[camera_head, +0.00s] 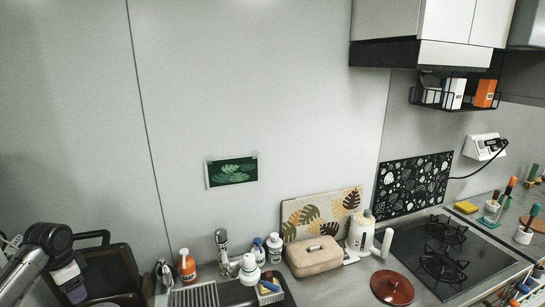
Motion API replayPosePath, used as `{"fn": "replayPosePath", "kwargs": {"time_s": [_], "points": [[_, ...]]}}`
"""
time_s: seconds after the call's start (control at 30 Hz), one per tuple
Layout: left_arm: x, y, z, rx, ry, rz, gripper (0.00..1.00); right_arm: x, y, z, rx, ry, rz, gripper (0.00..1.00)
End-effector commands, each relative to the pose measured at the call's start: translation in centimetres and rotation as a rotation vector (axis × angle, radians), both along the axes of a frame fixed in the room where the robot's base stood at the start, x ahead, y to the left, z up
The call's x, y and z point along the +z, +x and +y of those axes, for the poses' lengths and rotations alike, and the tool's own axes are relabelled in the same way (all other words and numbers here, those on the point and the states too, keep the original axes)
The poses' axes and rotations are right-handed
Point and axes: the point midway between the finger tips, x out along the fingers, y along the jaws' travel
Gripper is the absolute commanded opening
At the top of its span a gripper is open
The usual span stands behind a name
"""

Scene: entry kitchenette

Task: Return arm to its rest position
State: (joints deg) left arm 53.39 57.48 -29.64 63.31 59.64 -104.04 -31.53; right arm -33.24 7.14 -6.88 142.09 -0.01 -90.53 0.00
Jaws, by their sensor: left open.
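My left arm comes in at the bottom left corner, with a black rounded joint and a pale section below it. My left gripper (74,287) is at the lower end of this arm, in front of a dark tray-like panel (110,268). It is small in the picture; it is open and I see nothing held in it. It is well to the left of the sink. My right gripper is not in view.
A sink (232,293) with a faucet (221,245), an orange soap bottle (187,264) and white bottles are at bottom centre. A beige bread box (314,257), white kettle (361,232), brown lid (392,287) and black cooktop (450,250) lie rightward. Upper cabinets (448,20) overhang.

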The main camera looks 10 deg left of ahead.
Motion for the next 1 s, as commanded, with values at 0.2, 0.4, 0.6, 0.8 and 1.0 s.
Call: {"fn": "replayPosePath", "kwargs": {"time_s": [0.2, 0.4, 0.6, 0.8, 1.0], "points": [[2.7, 2.1, 0.6, 0.196, 0.23, -0.148, 0.68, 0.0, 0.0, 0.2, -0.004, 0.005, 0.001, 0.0], [9.0, 4.8, -3.2, 0.211, 0.406, -0.421, 0.68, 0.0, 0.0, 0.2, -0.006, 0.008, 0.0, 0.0], [13.8, 6.7, -14.4, 0.127, 0.464, -0.791, 0.68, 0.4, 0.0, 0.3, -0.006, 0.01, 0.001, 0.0], [10.6, 2.7, -26.4, 0.029, 0.355, -1.007, 0.68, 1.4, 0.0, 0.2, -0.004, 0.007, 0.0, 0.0], [5.1, -4.2, -32.7, 0.03, 0.205, -1.012, 0.68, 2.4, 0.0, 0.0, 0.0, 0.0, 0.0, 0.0]]}}
